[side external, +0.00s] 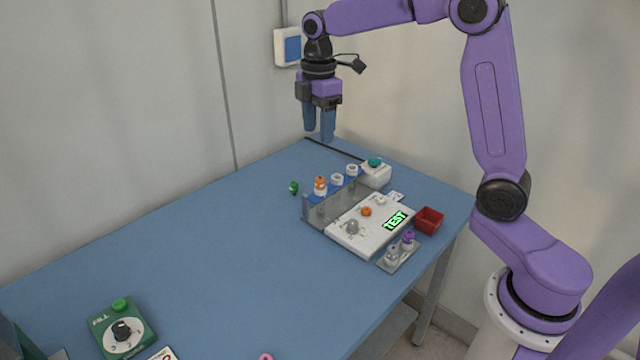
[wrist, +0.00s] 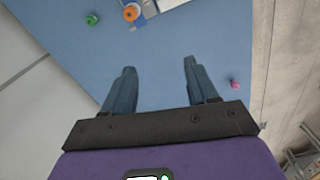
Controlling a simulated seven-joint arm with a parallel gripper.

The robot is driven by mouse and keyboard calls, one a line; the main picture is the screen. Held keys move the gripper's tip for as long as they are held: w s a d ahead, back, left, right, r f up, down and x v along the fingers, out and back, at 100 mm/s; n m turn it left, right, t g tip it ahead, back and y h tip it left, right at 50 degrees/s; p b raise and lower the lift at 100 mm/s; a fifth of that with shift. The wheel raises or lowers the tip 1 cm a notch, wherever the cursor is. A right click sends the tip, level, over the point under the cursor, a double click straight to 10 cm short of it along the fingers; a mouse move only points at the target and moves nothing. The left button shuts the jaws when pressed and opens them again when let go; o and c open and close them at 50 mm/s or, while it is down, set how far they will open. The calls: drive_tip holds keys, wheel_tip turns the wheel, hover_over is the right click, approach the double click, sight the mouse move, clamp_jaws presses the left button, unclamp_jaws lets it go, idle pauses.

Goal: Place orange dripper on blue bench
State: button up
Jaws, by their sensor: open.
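The blue bench (side external: 200,245) is the large blue tabletop under everything. My gripper (side external: 318,135) is open and empty, pointing down high above the far part of the bench, behind and above the rack. In the wrist view my gripper (wrist: 159,66) has bare bench between its fingers.
A white device with a TEST display (side external: 370,224) stands in front of the rack. A red bin (side external: 429,220) and a small tray with purple and grey-topped droppers (side external: 400,254) are right of it. A small green item (side external: 294,187) lies left. A green FILL box (side external: 122,328) stands front left. The middle bench is clear.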

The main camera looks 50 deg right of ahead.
drive_tip(key=w+d, duration=0.4)
drive_tip(key=d, duration=0.1)
hover_over(321, 178)
wheel_tip(321, 178, down, 12)
drive_tip(key=shift+s+r, duration=0.1)
drive_tip(key=shift+r, duration=0.05)
drive_tip(key=shift+w+f, duration=0.2)
drive_tip(key=shift+f, duration=2.55)
clamp_jaws()
